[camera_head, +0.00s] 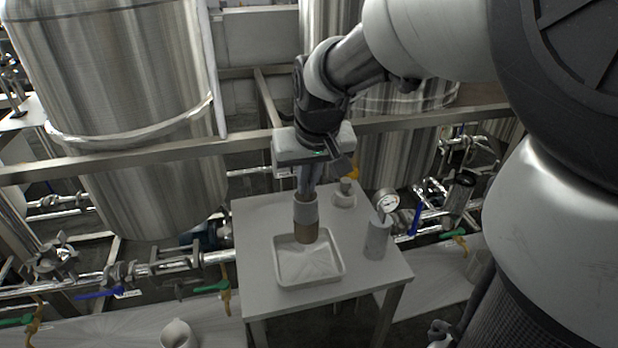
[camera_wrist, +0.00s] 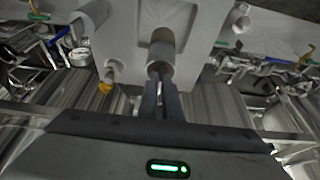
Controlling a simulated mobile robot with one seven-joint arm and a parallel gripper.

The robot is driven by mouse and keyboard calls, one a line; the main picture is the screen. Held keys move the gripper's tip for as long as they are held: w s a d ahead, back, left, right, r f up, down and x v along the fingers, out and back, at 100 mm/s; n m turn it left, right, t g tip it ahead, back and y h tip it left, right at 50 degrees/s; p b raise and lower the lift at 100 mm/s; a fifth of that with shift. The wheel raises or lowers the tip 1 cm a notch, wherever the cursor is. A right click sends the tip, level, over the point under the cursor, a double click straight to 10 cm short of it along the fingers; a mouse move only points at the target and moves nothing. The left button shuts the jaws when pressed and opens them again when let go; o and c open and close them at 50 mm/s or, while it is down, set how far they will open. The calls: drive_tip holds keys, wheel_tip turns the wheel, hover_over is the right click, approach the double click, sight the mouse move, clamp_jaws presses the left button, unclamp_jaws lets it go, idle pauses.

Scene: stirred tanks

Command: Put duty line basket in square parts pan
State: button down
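The basket (camera_head: 306,222) is an upright cylinder with a grey upper band and a brownish lower part. My gripper (camera_head: 307,193) is above it with its fingers closed on its top edge. In the wrist view the basket (camera_wrist: 161,52) sits at the tips of my fingers (camera_wrist: 164,80). The square parts pan (camera_head: 309,281) is a shallow light tray on the small table. The basket overlaps the pan's back rim in the head view; I cannot tell whether its hidden base touches anything.
The small grey table (camera_head: 258,220) also bears a grey cylinder (camera_head: 376,240) right of the pan and a round white fitting (camera_head: 345,195) behind. A pressure gauge (camera_head: 388,201) stands near the right edge. A frame rail (camera_head: 225,146) and large steel tanks (camera_head: 125,100) are behind.

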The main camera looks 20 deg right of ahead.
sight(307, 215)
drive_tip(key=shift+f+b, duration=0.7)
drive_tip(key=shift+f, duration=3.8)
drive_tip(key=shift+f, duration=0.15)
drive_tip(key=c, duration=1.9)
unclamp_jaws()
drive_tip(key=shift+c, duration=0.2)
